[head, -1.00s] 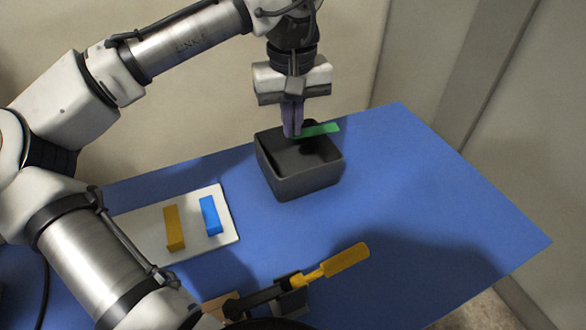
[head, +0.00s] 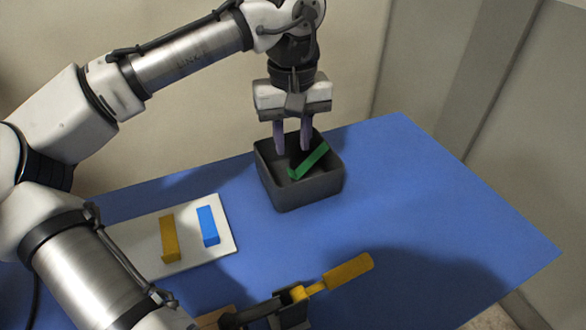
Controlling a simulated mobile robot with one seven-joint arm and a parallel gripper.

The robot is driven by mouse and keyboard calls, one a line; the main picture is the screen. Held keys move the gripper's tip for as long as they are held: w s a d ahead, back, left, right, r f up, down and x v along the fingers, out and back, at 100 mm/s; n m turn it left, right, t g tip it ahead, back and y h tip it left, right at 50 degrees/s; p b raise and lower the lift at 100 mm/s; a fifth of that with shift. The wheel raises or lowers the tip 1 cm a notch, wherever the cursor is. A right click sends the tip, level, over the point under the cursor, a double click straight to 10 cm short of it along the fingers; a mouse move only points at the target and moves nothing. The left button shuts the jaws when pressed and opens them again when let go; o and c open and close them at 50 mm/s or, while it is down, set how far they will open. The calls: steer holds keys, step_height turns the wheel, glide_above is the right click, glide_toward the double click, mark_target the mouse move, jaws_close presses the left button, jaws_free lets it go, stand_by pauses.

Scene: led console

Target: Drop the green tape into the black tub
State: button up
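The green tape (head: 311,160) is a flat green strip that lies tilted inside the black tub (head: 305,197), its upper right end leaning towards the tub's wall. The tub stands on the blue table near its back edge. My gripper (head: 292,149) is open, with its two purplish fingers spread and pointing down just over the back of the tub. Nothing is between the fingers. The tape lies in front of and below them, apart from the left finger; whether it touches the right finger I cannot tell.
A white board (head: 222,240) with a yellow block (head: 169,237) and a blue block (head: 208,226) lies left of the tub. A yellow-handled tool (head: 347,272) rests in a dark holder at the front. The blue table (head: 440,190) is clear on the right.

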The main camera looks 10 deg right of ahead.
step_height(320, 180, up, 14)
stand_by(0.4)
steer(key=shift+f, duration=0.15)
